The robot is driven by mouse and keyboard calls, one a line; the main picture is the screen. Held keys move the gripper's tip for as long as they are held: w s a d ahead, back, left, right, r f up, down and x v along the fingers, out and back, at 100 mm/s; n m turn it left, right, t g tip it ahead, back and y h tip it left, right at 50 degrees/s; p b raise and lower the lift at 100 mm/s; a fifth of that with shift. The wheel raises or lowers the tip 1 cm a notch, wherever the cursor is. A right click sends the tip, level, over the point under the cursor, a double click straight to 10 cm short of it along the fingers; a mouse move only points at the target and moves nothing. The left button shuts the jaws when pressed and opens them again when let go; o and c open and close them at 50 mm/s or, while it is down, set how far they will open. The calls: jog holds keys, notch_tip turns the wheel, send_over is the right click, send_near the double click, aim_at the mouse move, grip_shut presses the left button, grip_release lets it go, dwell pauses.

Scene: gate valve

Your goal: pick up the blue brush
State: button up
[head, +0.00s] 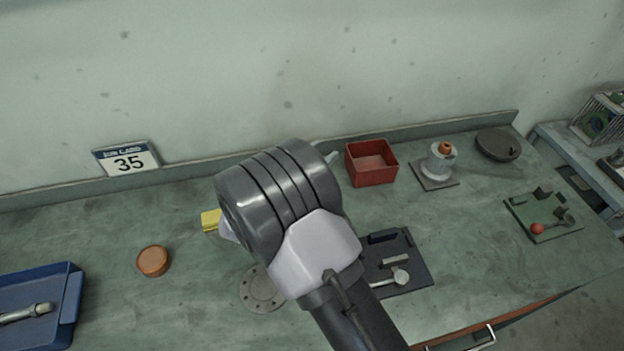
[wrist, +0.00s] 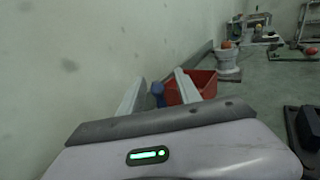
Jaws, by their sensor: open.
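A small blue thing (wrist: 157,92), probably the blue brush, shows in the wrist view beside the left side of the red box. Only a short upright part of it is visible; the rest is hidden behind my gripper's body. My gripper (wrist: 160,77) is open, and its two pale fingers stand on either side of the blue thing in the picture. The blue thing appears beyond the fingers, but I cannot tell how far. In the head view my arm covers that spot and I cannot make out the brush.
The red box (head: 372,171) stands by the back wall, with a small valve (head: 441,163) to its right. A yellow block (head: 210,220), an orange disc (head: 153,261) and a blue tray (head: 68,302) lie to the left. A dark plate (head: 415,268) with parts lies in front.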

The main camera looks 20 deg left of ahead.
grip_shut()
